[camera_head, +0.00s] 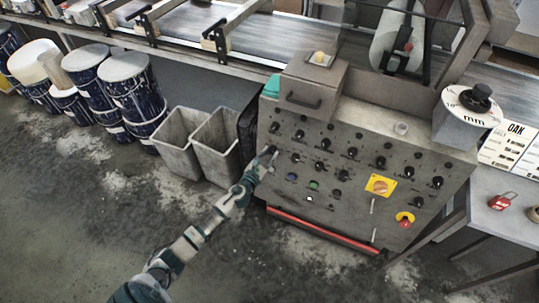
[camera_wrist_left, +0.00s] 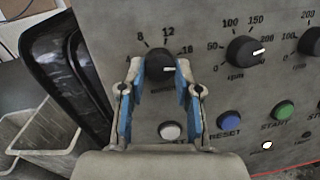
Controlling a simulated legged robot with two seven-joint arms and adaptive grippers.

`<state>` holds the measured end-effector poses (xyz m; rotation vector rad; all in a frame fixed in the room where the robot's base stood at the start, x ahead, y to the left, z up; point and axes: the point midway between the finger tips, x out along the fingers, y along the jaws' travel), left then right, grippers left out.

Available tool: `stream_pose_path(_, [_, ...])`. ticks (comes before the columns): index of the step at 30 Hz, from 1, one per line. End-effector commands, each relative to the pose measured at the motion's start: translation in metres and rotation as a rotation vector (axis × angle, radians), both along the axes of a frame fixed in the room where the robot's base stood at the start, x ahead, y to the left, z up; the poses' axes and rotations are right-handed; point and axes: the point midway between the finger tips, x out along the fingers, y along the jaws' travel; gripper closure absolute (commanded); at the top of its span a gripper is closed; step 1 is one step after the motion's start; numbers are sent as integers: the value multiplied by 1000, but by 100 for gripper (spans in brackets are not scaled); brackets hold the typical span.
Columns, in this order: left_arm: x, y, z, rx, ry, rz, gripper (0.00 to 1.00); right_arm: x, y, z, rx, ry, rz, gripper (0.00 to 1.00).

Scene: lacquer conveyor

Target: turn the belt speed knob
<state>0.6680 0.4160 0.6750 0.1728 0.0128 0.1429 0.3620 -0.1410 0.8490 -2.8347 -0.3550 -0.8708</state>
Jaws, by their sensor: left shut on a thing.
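The grey control panel (camera_head: 345,165) carries rows of black knobs and coloured buttons. In the left wrist view, a black knob (camera_wrist_left: 163,60) with a scale marked 8, 12 and 16 sits between the blue-padded fingers of my left gripper (camera_wrist_left: 160,77). Its white pointer points right, just below the 16. The gripper is shut on this knob, one finger on each side. In the head view my left gripper (camera_head: 266,158) is at the panel's left edge, and it hides most of that knob. The label under the knob is mostly covered. My right gripper is not in view.
Right of the held knob is another knob (camera_wrist_left: 245,50) marked in rpm. Below are a white button (camera_wrist_left: 171,131), a blue RESET button (camera_wrist_left: 230,121) and a green START button (camera_wrist_left: 283,109). Grey bins (camera_head: 215,143) stand left of the panel. A red bar (camera_head: 322,230) runs along its foot.

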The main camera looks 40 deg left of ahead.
Motion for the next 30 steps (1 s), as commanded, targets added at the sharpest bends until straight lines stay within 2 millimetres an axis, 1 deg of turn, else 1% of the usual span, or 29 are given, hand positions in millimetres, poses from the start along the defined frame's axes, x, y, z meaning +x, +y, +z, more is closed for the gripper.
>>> stream_pose_path(1, [-2, -2, -7, -3, 10, -3, 100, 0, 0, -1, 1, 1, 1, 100])
stream_pose_path(17, [-2, -2, -7, -3, 10, -3, 100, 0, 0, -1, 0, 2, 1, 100])
stream_pose_path(18, [-2, -2, -7, -3, 10, -3, 57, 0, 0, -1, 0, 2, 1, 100])
stream_pose_path(20, [-2, -2, -6, -2, 9, -3, 42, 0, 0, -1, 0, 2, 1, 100])
stream_pose_path(30, [-3, -2, -1, 0, 1, -3, 42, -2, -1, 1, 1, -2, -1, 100])
